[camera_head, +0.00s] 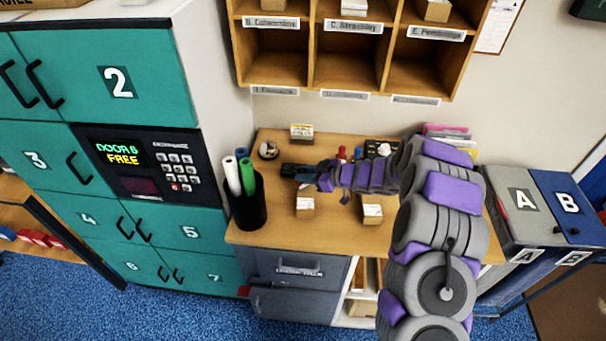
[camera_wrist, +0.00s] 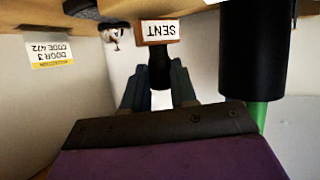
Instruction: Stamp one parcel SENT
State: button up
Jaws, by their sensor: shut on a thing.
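My gripper (camera_head: 297,172) reaches over the wooden desk from the right. In the wrist view, my gripper (camera_wrist: 158,92) is shut on the black handle of the SENT stamp (camera_wrist: 158,31). The stamp's wooden block carries a white SENT label, which reads upside down there. I cannot tell whether the block touches the desk. Two small brown parcels, a left one (camera_head: 304,208) and a right one (camera_head: 372,210), sit near the desk's front edge. The stamp is too small and dark to make out clearly in the head view.
A black cup (camera_head: 248,208) with rolls stands at the desk's left; it also shows close beside the stamp in the wrist view (camera_wrist: 252,50). A door-code card (camera_head: 302,131) stands at the back. Teal lockers (camera_head: 118,82) are left, bins A and B (camera_head: 525,203) right.

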aim_at(309, 188)
jog(key=shift+f, duration=0.3)
jog(key=shift+d, duration=1.2)
jog(key=shift+a+f, duration=0.2)
jog(key=shift+a, duration=0.8)
jog(key=shift+d, duration=0.3)
jog(key=shift+d+r+p, duration=0.35)
jog(key=shift+r+p, duration=0.05)
jog(key=shift+r, duration=0.05)
jog(key=shift+r+p, duration=0.6)
jog(key=shift+r, duration=0.15)
notch_tip(309, 188, up, 5)
jog(key=p, duration=0.4)
jog(key=shift+a+f, duration=0.1)
jog(key=shift+a, duration=0.05)
jog(key=shift+a, duration=0.15)
